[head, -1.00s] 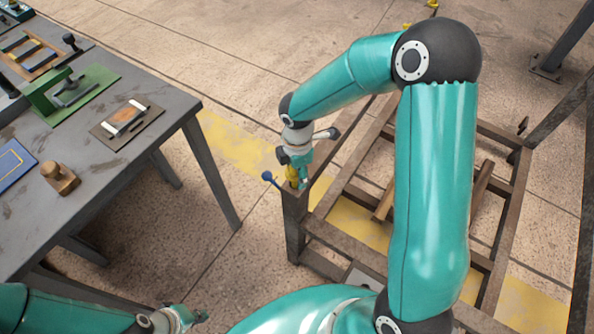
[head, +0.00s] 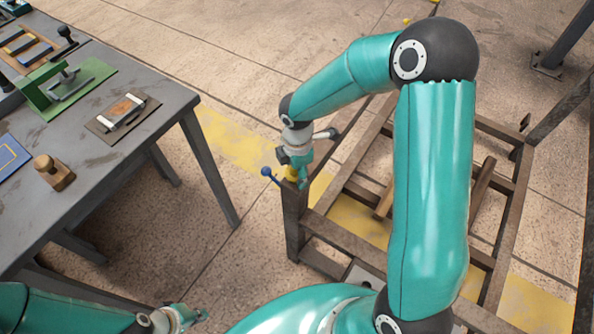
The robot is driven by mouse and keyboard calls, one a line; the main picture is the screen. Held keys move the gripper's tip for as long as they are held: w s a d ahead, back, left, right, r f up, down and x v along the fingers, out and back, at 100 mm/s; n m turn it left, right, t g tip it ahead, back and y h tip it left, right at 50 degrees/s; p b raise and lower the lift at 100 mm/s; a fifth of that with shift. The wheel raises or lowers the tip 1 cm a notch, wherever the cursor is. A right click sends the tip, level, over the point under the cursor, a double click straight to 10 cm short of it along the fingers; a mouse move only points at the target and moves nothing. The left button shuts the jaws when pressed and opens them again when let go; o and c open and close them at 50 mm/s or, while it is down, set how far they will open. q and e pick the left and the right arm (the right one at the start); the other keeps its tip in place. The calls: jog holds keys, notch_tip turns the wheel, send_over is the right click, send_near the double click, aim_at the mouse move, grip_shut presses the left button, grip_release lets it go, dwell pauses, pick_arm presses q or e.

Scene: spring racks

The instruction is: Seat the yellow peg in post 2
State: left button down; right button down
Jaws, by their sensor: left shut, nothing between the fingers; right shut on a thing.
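The yellow peg (head: 291,173) shows in the head view at the top of a brown rack corner post (head: 295,222). My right gripper (head: 297,175) is shut on it from above, and the fingers hide much of the peg. Its lower end is at the post top; how deep it sits inside I cannot tell. A blue-knobbed lever (head: 268,174) sticks out to the left beside the post top. No post number is readable. My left gripper (head: 195,318) is shut and empty at the bottom edge, far from the post.
A grey workbench (head: 150,145) on the left carries a green fixture (head: 75,90), a plate with a clamp (head: 122,112) and a wooden block (head: 55,175). The brown rack frame (head: 400,258) extends right behind my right arm. Open floor lies between bench and rack.

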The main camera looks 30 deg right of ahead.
jog(key=shift+f, duration=0.35)
jog(key=shift+c, duration=1.9)
grip_release()
notch_tip(320, 180, up, 12)
jog(key=shift+f, duration=0.1)
